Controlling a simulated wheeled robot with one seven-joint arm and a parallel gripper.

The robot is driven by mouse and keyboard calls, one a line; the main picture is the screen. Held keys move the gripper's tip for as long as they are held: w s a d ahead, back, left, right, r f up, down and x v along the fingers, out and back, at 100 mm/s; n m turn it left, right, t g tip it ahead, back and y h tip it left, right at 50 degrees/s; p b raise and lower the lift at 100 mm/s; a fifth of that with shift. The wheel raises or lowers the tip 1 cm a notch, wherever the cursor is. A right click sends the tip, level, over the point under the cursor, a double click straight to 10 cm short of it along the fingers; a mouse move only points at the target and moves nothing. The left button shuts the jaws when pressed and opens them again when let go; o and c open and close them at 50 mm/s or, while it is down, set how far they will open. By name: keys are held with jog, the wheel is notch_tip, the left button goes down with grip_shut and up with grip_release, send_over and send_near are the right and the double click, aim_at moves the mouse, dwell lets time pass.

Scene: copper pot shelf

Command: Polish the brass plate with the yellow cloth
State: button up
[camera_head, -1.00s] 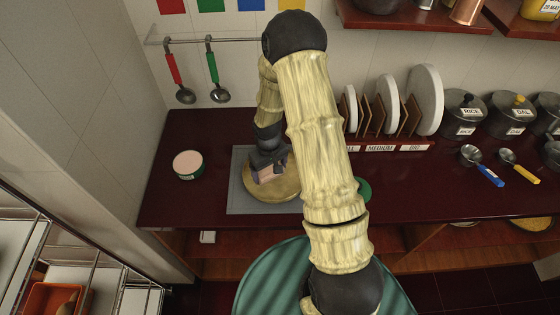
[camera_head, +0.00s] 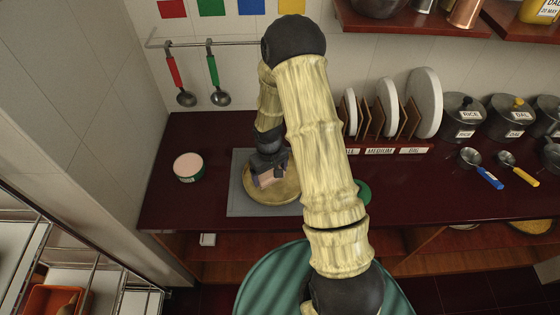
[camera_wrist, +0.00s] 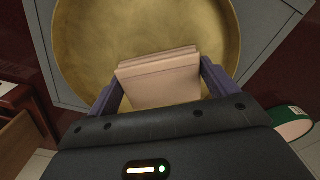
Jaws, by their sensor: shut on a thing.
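The round brass plate (camera_head: 288,192) lies on a grey mat (camera_head: 240,203) on the dark red counter. It fills the upper part of the wrist view (camera_wrist: 85,45). My gripper (camera_head: 268,172) points down over the plate. In the wrist view my gripper (camera_wrist: 162,88) is shut on a folded cloth (camera_wrist: 160,83), a pale peach-tan pad gripped at both sides. The cloth also shows in the head view (camera_head: 266,179), over the plate's left-middle part. I cannot tell whether it presses on the plate or is just above it. My arm hides part of the counter.
A green tin with a pink top (camera_head: 187,167) stands left of the mat. Plates in a rack (camera_head: 388,108), pots (camera_head: 463,117) and spoons (camera_head: 480,167) stand to the right. Ladles (camera_head: 213,80) hang on the wall. A green round thing (camera_head: 363,192) is partly behind my arm.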

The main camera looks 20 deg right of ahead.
jog(key=shift+w+d, duration=0.2)
jog(key=shift+w, duration=0.3)
jog(key=shift+w+a, duration=0.1)
jog(key=shift+w, duration=0.05)
jog(key=shift+a, duration=0.25)
jog(key=shift+s+a, duration=0.55)
jog(key=shift+a, duration=0.1)
jog(key=shift+s, duration=0.15)
jog(key=d, duration=0.1)
jog(key=s+d, duration=0.1)
jog(key=d, duration=0.1)
jog(key=shift+d, duration=0.2)
jog(key=a, duration=0.1)
jog(key=w+a, duration=0.1)
jog(key=a, duration=0.1)
jog(key=shift+a, duration=0.2)
notch_tip(320, 180, up, 8)
jog(key=p, duration=0.5)
jog(key=shift+p, duration=0.3)
jog(key=shift+w, duration=0.1)
